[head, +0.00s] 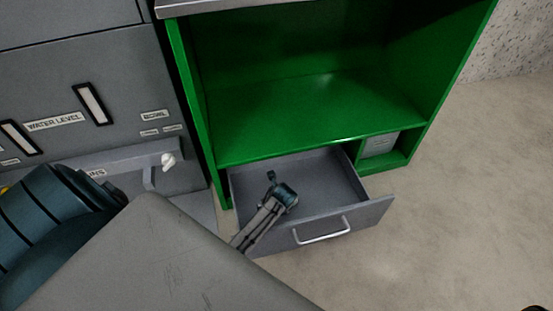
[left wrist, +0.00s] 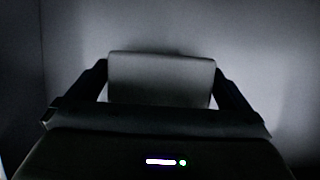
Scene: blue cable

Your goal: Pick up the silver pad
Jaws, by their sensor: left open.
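The silver pad (left wrist: 160,80) is a flat grey rounded block in the dim left wrist view. It lies between the two dark fingers of my left gripper (left wrist: 161,68), which are spread apart, one along each side. I cannot tell whether the fingers touch it. In the head view my left gripper (head: 279,188) reaches down into the open grey drawer (head: 340,215). The pad is not distinguishable there, hidden by the gripper or too dark. My right gripper is not in view.
The drawer is pulled out beneath a green cabinet (head: 310,115) with an empty open shelf. A small grey box (head: 380,145) sits in a green cubby right of the drawer. A grey panel machine (head: 90,90) stands at the left.

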